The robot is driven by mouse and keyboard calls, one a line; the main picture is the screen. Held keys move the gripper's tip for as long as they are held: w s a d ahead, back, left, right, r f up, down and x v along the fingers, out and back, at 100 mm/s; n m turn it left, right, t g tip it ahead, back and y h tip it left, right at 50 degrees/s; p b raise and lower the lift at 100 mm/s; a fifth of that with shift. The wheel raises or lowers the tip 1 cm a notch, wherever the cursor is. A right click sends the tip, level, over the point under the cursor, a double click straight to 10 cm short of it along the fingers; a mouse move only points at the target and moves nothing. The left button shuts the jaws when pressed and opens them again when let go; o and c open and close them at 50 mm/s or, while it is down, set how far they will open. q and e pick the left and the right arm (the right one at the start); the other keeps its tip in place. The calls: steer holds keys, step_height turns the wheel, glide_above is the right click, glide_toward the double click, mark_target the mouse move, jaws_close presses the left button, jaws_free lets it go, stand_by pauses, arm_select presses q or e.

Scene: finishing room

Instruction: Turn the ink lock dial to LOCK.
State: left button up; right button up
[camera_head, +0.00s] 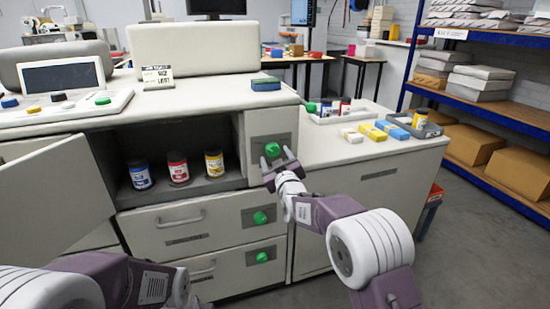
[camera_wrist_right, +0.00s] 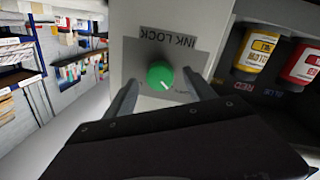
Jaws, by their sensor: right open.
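The green ink lock dial (camera_head: 272,149) sits on a grey plate on the panel right of the open ink compartment. In the right wrist view the dial (camera_wrist_right: 160,77) shows under an upside-down INK LOCK label (camera_wrist_right: 168,38). A small white mark on it points to the picture's lower right; the plate's small lettering is unreadable. My right gripper (camera_head: 279,164) is open and empty in front of the dial. In the wrist view its fingers (camera_wrist_right: 162,92) stand on either side, with no clear contact.
Blue, red and yellow ink jars (camera_head: 178,168) stand in the open compartment. Its door (camera_head: 55,195) hangs open at left. Two drawers below carry similar green dials (camera_head: 261,218). A blue block (camera_head: 266,85) lies on top. A tray of bottles (camera_head: 345,112) is at right.

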steer(key=shift+x, duration=0.9)
steer(key=c, duration=1.4)
steer(key=shift+o, duration=0.2)
